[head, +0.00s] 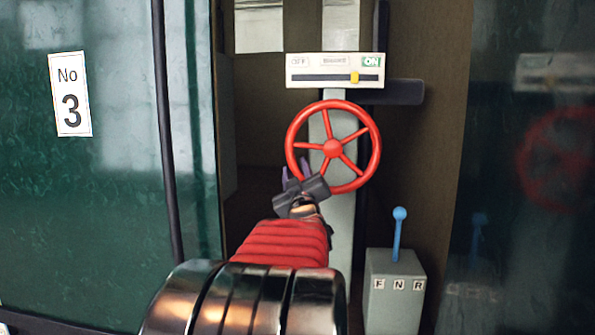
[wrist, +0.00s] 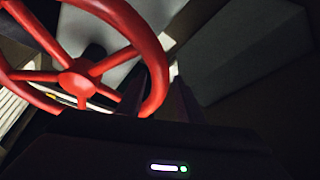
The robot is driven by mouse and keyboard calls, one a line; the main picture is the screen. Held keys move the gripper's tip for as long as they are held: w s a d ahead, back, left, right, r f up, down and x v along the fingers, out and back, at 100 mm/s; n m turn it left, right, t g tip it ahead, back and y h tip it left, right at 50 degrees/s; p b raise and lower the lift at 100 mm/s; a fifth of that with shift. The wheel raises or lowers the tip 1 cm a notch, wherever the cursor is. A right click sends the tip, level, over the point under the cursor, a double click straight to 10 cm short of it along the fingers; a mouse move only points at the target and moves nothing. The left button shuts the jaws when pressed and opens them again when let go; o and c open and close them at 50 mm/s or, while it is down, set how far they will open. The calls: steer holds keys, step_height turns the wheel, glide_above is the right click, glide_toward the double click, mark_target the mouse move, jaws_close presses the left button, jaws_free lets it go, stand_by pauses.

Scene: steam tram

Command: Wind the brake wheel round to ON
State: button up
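The red brake wheel (head: 333,148) has several spokes and stands upright on a pale green column (head: 341,225). Above it is a cream indicator plate (head: 335,83) with OFF at left and a green ON label (head: 371,62) at right. Its yellow marker (head: 354,77) sits in the right part of the slot, slightly left of ON. My gripper (head: 295,172) is at the wheel's lower-left rim, its purple fingers spread apart around the rim. In the wrist view the wheel (wrist: 77,79) fills the upper left, its rim near the dark fingers; contact is unclear.
A grey box (head: 392,290) marked F N R with a blue-knobbed lever (head: 399,230) stands at lower right. A green panel with a No 3 plate (head: 71,94) is at left, edged by a dark vertical rail (head: 167,140). A glossy dark panel at right reflects the wheel.

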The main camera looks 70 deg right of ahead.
steer(key=shift+o, duration=0.4)
steer(key=shift+s+r, duration=0.15)
steer(key=shift+s+a, duration=0.15)
steer(key=shift+a, duration=0.3)
steer(key=v, duration=1.3)
steer(key=shift+f, duration=0.25)
steer(key=shift+d, duration=0.1)
steer(key=shift+c, duration=0.3)
